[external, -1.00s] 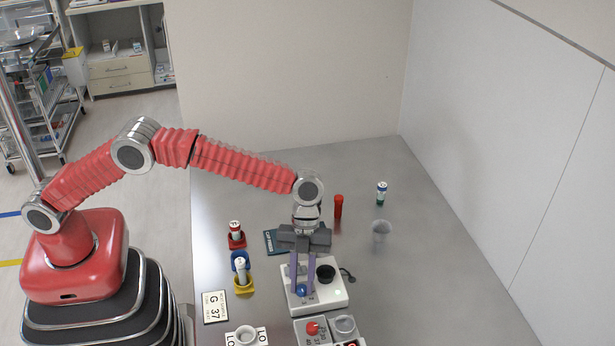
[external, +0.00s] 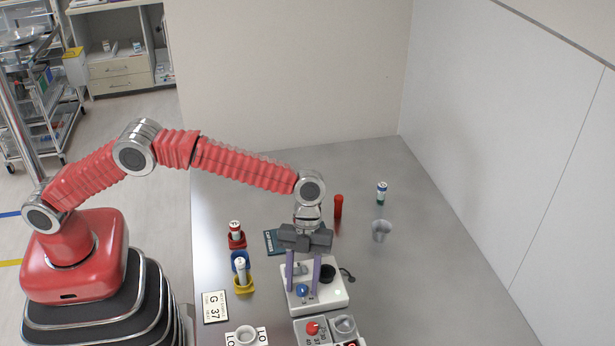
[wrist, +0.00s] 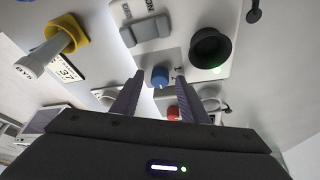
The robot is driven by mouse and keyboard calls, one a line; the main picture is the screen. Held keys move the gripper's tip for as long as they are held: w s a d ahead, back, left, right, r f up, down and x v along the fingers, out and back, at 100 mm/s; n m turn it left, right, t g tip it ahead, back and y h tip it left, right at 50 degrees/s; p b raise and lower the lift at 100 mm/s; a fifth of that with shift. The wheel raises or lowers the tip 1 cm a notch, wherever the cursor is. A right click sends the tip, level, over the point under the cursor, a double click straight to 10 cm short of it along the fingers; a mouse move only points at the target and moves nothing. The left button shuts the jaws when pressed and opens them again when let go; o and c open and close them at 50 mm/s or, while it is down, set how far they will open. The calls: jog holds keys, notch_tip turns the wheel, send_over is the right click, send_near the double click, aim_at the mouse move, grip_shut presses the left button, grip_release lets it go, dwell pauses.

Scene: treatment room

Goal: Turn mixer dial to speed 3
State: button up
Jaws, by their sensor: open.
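The mixer (external: 328,297) is a white box on the grey table with a black round cup holder (external: 326,273) on top and a blue dial (external: 302,290) at its front left. My gripper (external: 303,286) points down over the mixer, its two purple fingers apart and empty. In the wrist view the blue dial (wrist: 160,76) shows between and beyond the open fingertips (wrist: 158,78), with a small pointer mark beside it. A grey rocker switch (wrist: 146,27) sits near it. I cannot read the dial's speed setting or tell whether the fingers touch it.
A unit with a red knob (external: 313,328) stands just in front of the mixer. Tubes in red (external: 237,240) and yellow (external: 243,286) holders stand to the left. A red tube (external: 338,206) and a clear cup (external: 381,231) stand behind. The right table side is clear.

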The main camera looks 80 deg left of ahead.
jog(key=v, duration=1.3)
jog(key=shift+a+r, duration=0.25)
jog(key=shift+w, duration=0.1)
